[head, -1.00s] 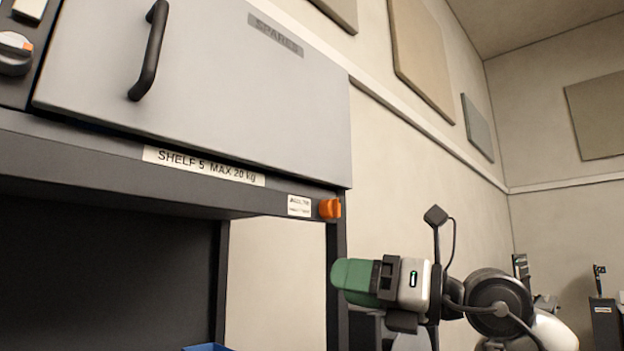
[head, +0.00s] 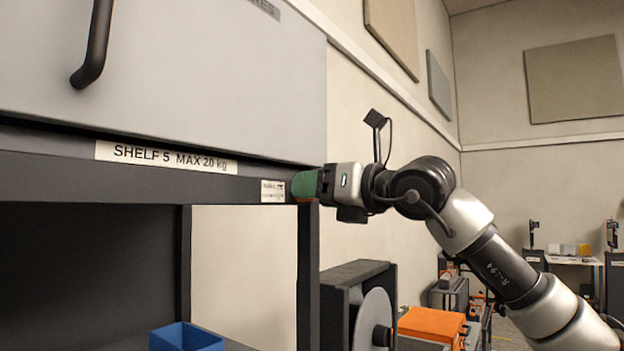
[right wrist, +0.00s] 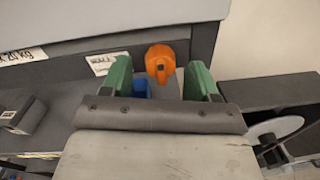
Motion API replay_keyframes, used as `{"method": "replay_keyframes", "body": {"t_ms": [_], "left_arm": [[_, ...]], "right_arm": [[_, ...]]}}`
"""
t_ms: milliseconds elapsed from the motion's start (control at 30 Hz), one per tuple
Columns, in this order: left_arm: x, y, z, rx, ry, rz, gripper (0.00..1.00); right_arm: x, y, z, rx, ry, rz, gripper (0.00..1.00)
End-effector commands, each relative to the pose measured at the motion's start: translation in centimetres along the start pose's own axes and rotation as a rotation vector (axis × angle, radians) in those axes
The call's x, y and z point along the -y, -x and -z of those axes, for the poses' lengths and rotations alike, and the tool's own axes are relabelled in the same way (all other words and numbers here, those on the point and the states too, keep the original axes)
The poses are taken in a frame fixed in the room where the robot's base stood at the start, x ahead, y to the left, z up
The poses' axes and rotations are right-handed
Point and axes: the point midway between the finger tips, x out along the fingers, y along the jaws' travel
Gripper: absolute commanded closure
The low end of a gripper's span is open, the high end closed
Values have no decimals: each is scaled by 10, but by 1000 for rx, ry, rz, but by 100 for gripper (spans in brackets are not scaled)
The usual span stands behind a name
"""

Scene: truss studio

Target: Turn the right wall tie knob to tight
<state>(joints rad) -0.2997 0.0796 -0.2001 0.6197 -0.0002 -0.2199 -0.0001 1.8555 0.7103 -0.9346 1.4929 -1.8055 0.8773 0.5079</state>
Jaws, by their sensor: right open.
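The orange wall tie knob (right wrist: 161,63) is on the front edge of the shelf, at its right end, beside a small white label (right wrist: 107,64). My right gripper (right wrist: 160,82) is open, with its green fingers on either side of the knob in the right wrist view; I cannot tell whether they touch it. In the head view the right gripper (head: 304,185) is at the shelf corner and hides most of the knob; the label (head: 273,191) shows just left of it. My left gripper is not in view.
A grey SPARES cabinet door (head: 200,75) with a black handle sits just above the shelf edge (head: 60,178). A blue bin (head: 186,337) is below. A dark box with a grey disc (head: 373,325) and an orange case (head: 432,325) stand lower right.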

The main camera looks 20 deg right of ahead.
Motion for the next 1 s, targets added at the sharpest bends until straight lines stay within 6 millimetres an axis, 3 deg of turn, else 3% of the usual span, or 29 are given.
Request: {"method": "replay_keyframes", "body": {"t_ms": [133,433,767,1000], "left_arm": [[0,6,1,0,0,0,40],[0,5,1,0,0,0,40],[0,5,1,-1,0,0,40],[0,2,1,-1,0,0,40]], "right_arm": [[0,-11,-1,0,0,1,40],[0,-13,1,1,1,0,40],[0,-12,0,1,0,0,89],[0,-12,2,-1,-20,0,89]]}}
